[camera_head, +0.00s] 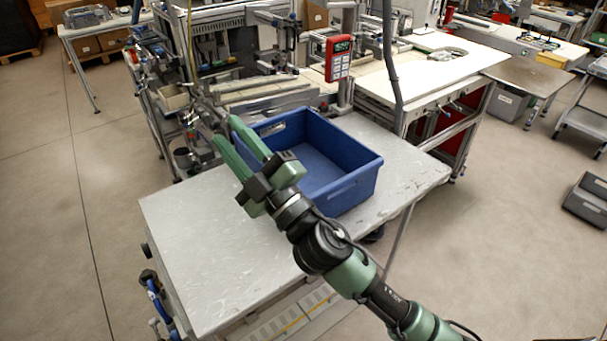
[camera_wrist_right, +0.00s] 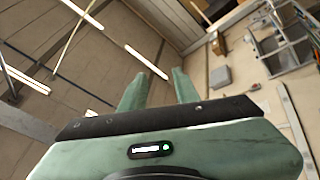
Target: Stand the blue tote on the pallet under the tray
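The blue tote (camera_head: 352,186) sits upright and empty on a grey worn table (camera_head: 195,245). My right gripper (camera_head: 226,130) is at the tote's left side in the head view, its green fingers pointing up and left past the rim. In the right wrist view the fingers (camera_wrist_right: 158,75) stand apart with nothing between them. Whether they touch the tote cannot be told. A wooden pallet (camera_head: 22,54) shows on the floor at the far left, under a dark block. No tray is clearly visible above it. My left gripper is not in view.
A workbench with metal fixtures (camera_head: 270,90) and a red handheld device (camera_head: 339,58) stands right behind the table. Dark grey bins (camera_head: 588,200) lie on the floor at the right. The table's left half is bare, and the floor on the left is open.

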